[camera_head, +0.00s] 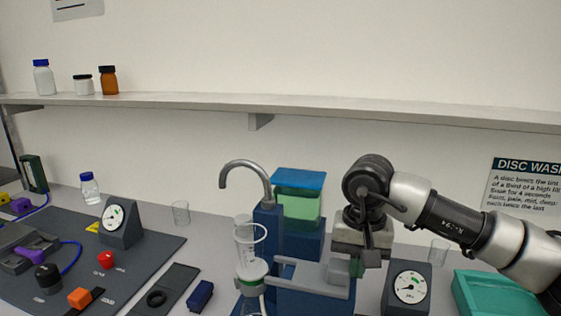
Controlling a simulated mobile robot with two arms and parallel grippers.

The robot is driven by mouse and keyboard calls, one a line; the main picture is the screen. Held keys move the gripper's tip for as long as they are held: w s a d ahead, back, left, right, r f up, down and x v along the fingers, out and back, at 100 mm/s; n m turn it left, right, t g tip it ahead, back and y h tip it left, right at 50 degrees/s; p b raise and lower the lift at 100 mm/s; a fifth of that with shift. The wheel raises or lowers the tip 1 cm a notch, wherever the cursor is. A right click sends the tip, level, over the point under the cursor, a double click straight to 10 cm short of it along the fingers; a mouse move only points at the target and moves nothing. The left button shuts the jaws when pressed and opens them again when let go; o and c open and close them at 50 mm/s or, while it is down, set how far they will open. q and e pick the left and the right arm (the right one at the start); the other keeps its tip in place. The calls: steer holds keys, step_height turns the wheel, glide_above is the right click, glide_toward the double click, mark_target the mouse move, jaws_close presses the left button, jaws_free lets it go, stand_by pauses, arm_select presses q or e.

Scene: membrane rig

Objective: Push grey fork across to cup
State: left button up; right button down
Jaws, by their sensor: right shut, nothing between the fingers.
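The grey fork (311,276) lies on the blue stand (300,299) in the middle of the bench, its open end to the left. The clear cup (246,258) stands upright at the fork's left, with a pale green and white collar at its lower part. My right gripper (358,266) is shut and empty, pointing down at the fork's right end. A small green patch shows by its fingertips; I cannot tell whether they touch the fork. My left gripper is not in view.
A curved grey spout (246,168) rises behind the cup. A dial gauge (408,289) and a teal tray (485,292) stand at right. A dark blue block (200,295) lies left of the cup. A dark mat (140,255) with another gauge (121,222) fills the left.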

mark_target(339, 264)
steer(key=shift+w+a, duration=0.2)
steer(key=shift+a, duration=0.5)
steer(key=shift+w+a, duration=0.2)
steer(key=shift+a, duration=0.5)
steer(key=shift+w+a, duration=0.2)
steer(key=shift+a, duration=0.5)
steer(key=shift+s+d, duration=0.15)
steer(key=shift+d, duration=0.45)
steer(key=shift+r+p, duration=2.25)
steer(key=shift+r, duration=1.8)
steer(key=shift+f, duration=0.1)
